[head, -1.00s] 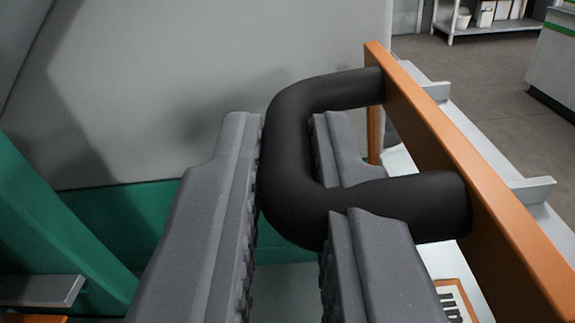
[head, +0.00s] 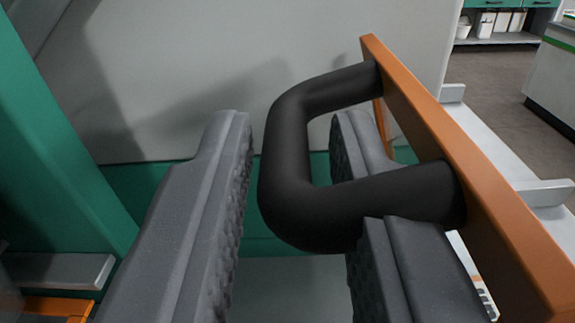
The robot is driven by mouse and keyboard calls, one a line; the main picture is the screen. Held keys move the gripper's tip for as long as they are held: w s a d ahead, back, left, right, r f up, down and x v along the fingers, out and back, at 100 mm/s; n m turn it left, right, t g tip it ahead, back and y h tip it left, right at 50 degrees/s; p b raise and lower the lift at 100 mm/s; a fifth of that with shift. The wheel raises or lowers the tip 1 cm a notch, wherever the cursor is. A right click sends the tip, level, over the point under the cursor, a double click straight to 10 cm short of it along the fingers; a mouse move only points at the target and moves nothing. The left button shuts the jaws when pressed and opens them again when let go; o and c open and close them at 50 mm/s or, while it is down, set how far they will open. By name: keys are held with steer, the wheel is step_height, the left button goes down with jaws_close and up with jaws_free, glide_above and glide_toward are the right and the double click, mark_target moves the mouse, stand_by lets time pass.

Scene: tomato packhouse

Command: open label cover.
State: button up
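The label cover (head: 440,140) shows as an orange panel, seen edge-on at the right, swung out from the machine. Its black U-shaped handle (head: 285,160) sticks out from it to the left. My gripper (head: 290,140) is open around the handle's bar. The left finger stands left of the bar with a small gap. The right finger is inside the handle's loop, between the bar and the panel, partly hidden by the handle's lower arm, and also apart from the bar.
A green post (head: 50,150) and a grey ledge (head: 60,270) stand at the left. A pale grey wall (head: 230,60) is behind. A white surface with brackets (head: 500,150) lies beyond the cover. Shelves (head: 495,40) and a counter (head: 555,70) stand far off over open floor.

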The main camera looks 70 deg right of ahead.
steer(key=v, duration=1.3)
steer(key=shift+a+b, duration=0.35)
steer(key=shift+b, duration=0.05)
steer(key=shift+s+f, duration=0.15)
steer(key=shift+s, duration=0.05)
